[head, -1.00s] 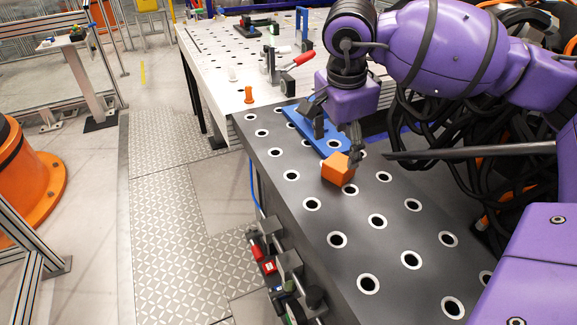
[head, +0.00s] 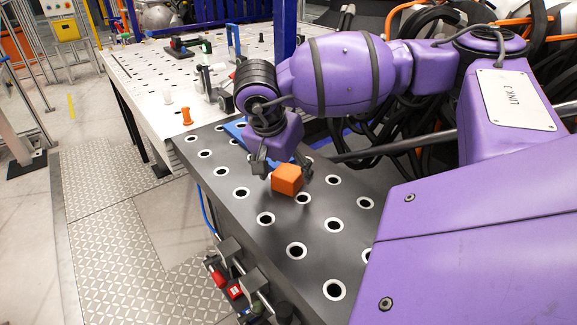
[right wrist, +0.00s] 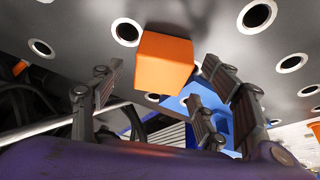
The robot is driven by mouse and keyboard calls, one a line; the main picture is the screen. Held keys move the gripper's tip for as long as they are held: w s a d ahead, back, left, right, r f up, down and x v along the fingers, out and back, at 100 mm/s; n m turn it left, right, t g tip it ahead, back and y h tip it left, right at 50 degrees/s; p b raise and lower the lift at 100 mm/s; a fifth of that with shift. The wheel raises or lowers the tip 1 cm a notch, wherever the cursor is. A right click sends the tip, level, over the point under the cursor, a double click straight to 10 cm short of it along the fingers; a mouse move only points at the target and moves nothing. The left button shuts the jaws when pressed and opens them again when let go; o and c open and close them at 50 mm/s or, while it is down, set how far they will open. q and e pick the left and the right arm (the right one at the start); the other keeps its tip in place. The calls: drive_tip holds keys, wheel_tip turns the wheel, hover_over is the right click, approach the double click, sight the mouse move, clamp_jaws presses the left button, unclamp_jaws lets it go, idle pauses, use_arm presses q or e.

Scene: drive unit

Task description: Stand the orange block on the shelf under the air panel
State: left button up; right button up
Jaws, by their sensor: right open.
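The orange block (head: 287,179) sits on the dark perforated table top (head: 255,262). My right gripper (head: 282,168) is open just behind the block, with one finger to its left and one to its right in the head view. In the right wrist view the block (right wrist: 163,61) lies beyond the open fingers (right wrist: 165,105), apart from them as far as I can tell. My left gripper is out of view. I cannot make out the shelf or the air panel in these frames.
A white perforated table (head: 150,85) beyond holds clamps and a small orange peg (head: 187,116). The dark table's front is clear.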

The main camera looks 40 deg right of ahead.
drive_tip(key=shift+f, duration=0.2)
drive_tip(key=c, duration=1.7)
clamp_jaws()
drive_tip(key=shift+r, duration=0.2)
